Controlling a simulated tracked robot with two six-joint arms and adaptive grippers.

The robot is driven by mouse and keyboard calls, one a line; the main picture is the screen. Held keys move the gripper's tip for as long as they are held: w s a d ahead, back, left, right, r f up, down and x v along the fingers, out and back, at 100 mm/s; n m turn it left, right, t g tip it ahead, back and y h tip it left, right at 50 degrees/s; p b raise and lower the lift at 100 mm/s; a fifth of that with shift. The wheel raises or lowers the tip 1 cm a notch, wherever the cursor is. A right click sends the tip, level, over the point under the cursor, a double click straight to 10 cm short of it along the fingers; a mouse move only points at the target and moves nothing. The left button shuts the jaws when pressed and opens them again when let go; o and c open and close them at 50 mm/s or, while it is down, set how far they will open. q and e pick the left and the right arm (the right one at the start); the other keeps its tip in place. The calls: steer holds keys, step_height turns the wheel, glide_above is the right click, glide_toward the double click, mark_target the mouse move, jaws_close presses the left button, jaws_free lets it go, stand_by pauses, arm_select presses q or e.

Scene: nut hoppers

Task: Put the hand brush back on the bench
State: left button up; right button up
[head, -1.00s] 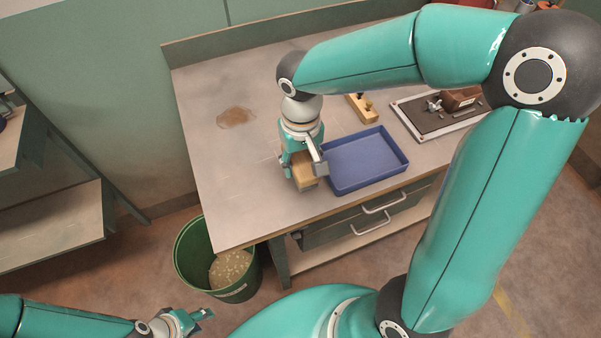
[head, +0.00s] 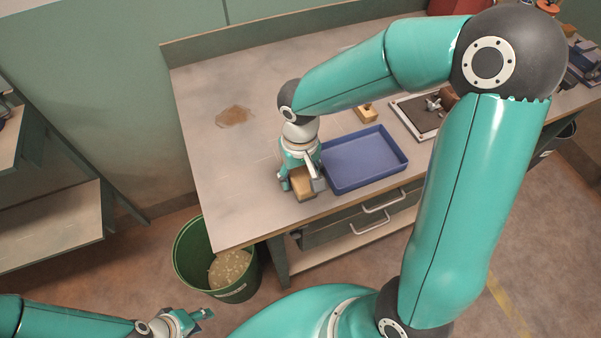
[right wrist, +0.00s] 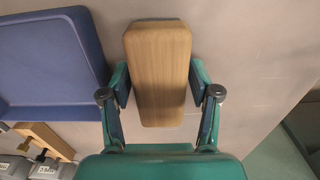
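The hand brush shows as a wooden block (head: 303,185) at the bench's front edge, left of the blue tray. In the right wrist view its wooden back (right wrist: 158,70) lies lengthwise between my right gripper's fingers (right wrist: 158,90). The finger pads press on its two long sides. The right gripper (head: 301,179) points down over the bench (head: 225,180). The bristles are hidden, and I cannot tell whether the brush touches the bench top. My left gripper (head: 203,320) is empty and looks open, low at the bottom left, away from the bench.
The blue tray (head: 362,184) stands just right of the brush. A green bin (head: 188,262) with pale contents stands on the floor below the bench's left corner. A brown patch (head: 233,117) marks the bench.

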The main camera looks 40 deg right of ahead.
mark_target(300, 172)
steer(key=shift+o, duration=0.4)
steer(key=shift+r, duration=0.5)
step_height(300, 172, up, 11)
steer(key=shift+r, duration=0.15)
